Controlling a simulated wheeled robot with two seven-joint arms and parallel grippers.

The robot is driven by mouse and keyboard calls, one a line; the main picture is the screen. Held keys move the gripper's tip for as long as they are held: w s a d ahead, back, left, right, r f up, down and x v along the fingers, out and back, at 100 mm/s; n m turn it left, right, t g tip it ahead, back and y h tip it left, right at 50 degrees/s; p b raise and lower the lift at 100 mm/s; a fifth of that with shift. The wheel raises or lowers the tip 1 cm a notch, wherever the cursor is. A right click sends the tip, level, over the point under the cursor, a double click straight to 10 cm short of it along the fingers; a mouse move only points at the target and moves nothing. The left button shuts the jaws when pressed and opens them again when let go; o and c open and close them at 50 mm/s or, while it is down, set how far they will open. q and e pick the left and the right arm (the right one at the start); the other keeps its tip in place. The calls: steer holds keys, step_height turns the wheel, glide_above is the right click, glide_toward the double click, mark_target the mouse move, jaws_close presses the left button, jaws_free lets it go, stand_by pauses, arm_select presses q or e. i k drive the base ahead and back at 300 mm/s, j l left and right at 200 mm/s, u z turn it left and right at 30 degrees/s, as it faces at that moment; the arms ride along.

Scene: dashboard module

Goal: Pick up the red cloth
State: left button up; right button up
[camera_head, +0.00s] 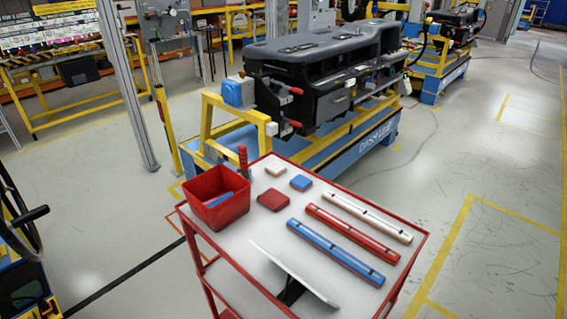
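The red cloth (273,200) is a small, flat, folded square. It lies on the white top of the red-framed cart (240,240), just right of the red bin. Nothing covers it and nothing touches it. A blue folded cloth (301,183) and a whitish one (275,170) lie behind it. Neither of my grippers shows in the head view.
The red bin (217,205) holds a blue item. Blue (335,252), red (352,233) and white (367,217) bars lie to the right. A tilted white panel (293,272) stands in front. A dashboard module (320,75) is behind the cart.

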mark_target(275, 201)
steer(key=j+z, duration=0.25)
steer(key=z, duration=0.15)
steer(key=j+z, duration=0.25)
steer(key=z, duration=0.15)
steer(key=j+z, duration=0.3)
steer(key=z, duration=0.15)
